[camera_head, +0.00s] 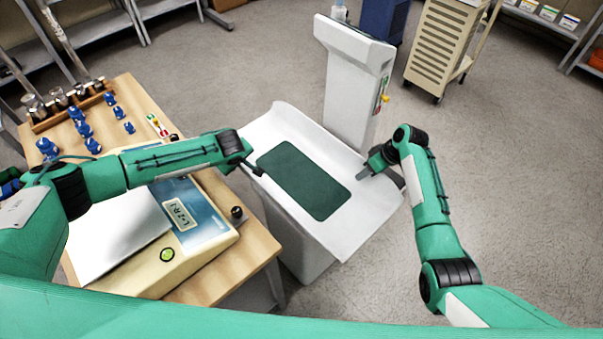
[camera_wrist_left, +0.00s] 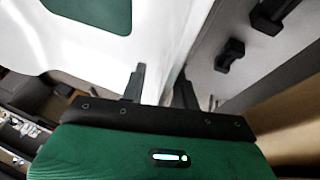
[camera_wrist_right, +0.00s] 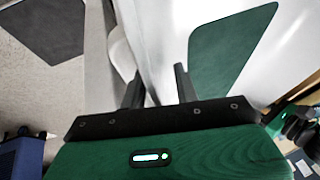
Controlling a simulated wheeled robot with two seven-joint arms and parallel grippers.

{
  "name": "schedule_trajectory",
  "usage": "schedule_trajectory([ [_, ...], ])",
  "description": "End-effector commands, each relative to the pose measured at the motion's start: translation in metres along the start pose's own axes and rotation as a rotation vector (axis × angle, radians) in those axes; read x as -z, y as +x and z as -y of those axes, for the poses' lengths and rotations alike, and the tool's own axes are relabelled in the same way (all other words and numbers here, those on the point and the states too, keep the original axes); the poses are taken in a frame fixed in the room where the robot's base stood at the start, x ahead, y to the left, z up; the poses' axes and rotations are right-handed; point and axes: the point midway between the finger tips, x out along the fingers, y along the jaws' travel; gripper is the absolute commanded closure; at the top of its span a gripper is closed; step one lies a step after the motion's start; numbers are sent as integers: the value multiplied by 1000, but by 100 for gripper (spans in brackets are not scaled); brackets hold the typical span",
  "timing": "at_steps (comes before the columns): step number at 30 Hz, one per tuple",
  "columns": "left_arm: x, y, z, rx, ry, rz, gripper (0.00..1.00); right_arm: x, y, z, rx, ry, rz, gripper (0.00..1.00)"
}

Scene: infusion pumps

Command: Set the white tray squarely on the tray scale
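The white tray (camera_head: 370,215) has raised, curved ends and a dark green mat (camera_head: 303,180) in its middle. It rests on a white pedestal in the head view. My left gripper (camera_head: 256,168) is at its left edge. In the left wrist view, the fingers (camera_wrist_left: 163,85) stand apart on either side of the white rim. My right gripper (camera_head: 370,170) is at the right edge. In the right wrist view, its fingers (camera_wrist_right: 156,88) also stand apart around the rim. A beige scale (camera_head: 215,245) with a bare silver plate (camera_head: 115,235) sits on the wooden table.
The wooden table (camera_head: 255,262) stands left of the pedestal. Several blue fittings (camera_head: 83,128) and a rack of metal weights (camera_head: 62,103) are at its back. A white column (camera_head: 352,90) rises behind the tray. A beige cart (camera_head: 440,45) stands farther back. Floor on the right is clear.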

Motion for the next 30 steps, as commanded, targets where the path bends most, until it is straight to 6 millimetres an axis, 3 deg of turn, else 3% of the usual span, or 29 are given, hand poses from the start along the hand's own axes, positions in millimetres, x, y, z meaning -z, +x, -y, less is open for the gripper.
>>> schedule_trajectory([
  [6, 0, 0, 0, 0, 0, 0, 71, 0, 0, 0, 0, 0, 0, 71],
  [11, 0, 0, 0, 0, 0, 0, 100, 0, 0, 0, 0, 0, 0, 100],
  [30, 0, 0, 0, 1, 0, 0, 100, 0, 0, 0, 1, 0, 0, 100],
])
